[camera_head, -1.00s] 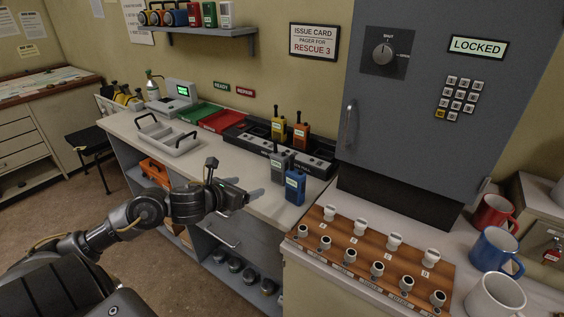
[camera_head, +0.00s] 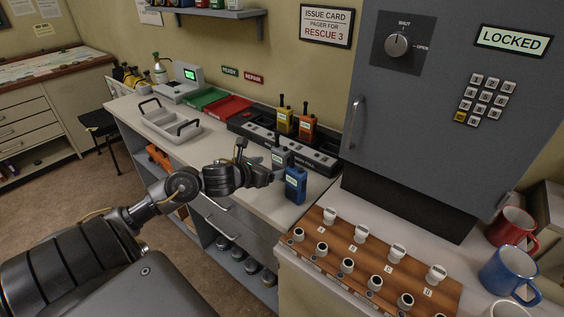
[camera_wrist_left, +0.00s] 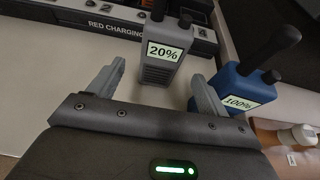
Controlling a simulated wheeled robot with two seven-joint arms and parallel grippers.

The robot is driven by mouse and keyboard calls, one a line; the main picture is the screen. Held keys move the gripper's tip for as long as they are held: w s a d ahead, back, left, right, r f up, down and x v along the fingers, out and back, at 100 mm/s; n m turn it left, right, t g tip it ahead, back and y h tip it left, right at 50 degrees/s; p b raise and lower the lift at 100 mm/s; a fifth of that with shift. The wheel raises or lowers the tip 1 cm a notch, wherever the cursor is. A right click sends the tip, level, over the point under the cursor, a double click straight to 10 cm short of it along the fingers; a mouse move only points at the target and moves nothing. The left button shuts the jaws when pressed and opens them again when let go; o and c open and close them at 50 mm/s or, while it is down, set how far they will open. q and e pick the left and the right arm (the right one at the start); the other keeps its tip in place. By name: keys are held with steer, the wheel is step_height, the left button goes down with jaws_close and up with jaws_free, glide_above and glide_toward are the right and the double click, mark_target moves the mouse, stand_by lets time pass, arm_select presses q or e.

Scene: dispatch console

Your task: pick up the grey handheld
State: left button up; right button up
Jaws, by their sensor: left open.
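The grey handheld (camera_head: 280,158) stands upright on the counter in front of the black charging rack. In the left wrist view the grey handheld (camera_wrist_left: 161,62) shows a label reading 20%. My left gripper (camera_head: 268,172) is at its near side. In the wrist view my left gripper (camera_wrist_left: 152,90) is open, its two fingers on either side of the handheld's lower part, with nothing visibly clamped. The handheld's base is near the fingertips; whether they touch it I cannot tell. My right gripper is out of view.
A blue handheld (camera_head: 295,186), labelled 100% in the wrist view (camera_wrist_left: 250,82), stands close to the right finger. Yellow (camera_head: 284,120) and orange (camera_head: 307,127) handhelds stand in the charging rack (camera_head: 325,160). A grey tray (camera_head: 158,125) sits farther left on the counter.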

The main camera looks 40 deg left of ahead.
mark_target(277, 164)
arm_select(q)
steer(key=shift+x, duration=0.8)
steer(key=p+x, duration=0.1)
steer(key=x, duration=0.3)
steer(key=shift+w+f+p, duration=0.1)
steer(key=shift+w+p, duration=0.2)
steer(key=shift+p, duration=0.1)
steer(key=shift+w+f, duration=0.15)
steer(key=shift+w, duration=0.05)
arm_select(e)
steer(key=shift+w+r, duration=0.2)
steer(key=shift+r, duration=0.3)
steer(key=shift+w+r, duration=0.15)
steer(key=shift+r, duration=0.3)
arm_select(q)
steer(key=shift+c, duration=0.5)
steer(key=c, duration=1.1)
